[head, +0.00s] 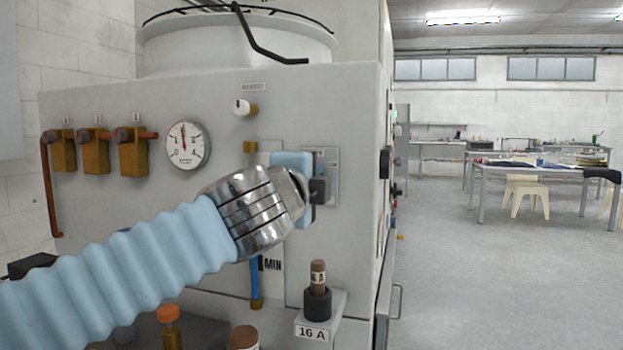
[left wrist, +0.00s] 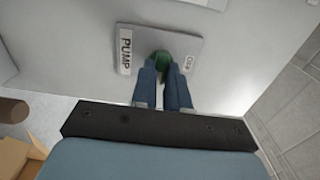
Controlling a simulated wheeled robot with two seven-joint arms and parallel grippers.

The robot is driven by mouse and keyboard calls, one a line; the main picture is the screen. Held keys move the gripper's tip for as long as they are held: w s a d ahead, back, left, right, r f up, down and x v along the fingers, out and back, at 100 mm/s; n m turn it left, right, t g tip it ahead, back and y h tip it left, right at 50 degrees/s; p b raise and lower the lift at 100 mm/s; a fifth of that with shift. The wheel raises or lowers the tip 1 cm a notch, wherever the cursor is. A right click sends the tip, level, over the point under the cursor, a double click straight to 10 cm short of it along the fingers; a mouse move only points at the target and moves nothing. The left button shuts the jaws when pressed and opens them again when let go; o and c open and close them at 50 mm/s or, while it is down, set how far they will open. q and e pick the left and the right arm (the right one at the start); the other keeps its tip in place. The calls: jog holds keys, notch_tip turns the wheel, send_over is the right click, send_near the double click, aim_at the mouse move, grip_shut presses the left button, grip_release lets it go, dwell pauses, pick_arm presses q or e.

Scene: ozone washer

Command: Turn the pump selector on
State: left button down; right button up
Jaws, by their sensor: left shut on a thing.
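The plate has a "PUMP" label on one side and a smaller label on the other. My left gripper (left wrist: 163,78) has its two blue fingers closed around the knob, hiding its sides. In the head view the plate (head: 328,158) is on the right part of the machine's front panel. My left gripper (head: 317,191) is against it there, and the knob is hidden. The knob's exact angle cannot be told. My right gripper is not in view.
The grey machine (head: 225,105) carries a round gauge (head: 187,146), a white knob (head: 242,107) and several brass valves at left. A brown-topped plug (head: 318,275) stands on a "16 A" bracket below my wrist. Open floor (head: 480,260) and tables lie to the right.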

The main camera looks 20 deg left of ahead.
pick_arm(q)
jog(key=c, duration=1.1)
grip_release()
jog(key=s, duration=0.7)
jog(key=s+b, duration=0.1)
jog(key=s, duration=0.5)
jog(key=shift+s+a, duration=0.2)
jog(key=shift+s, duration=0.2)
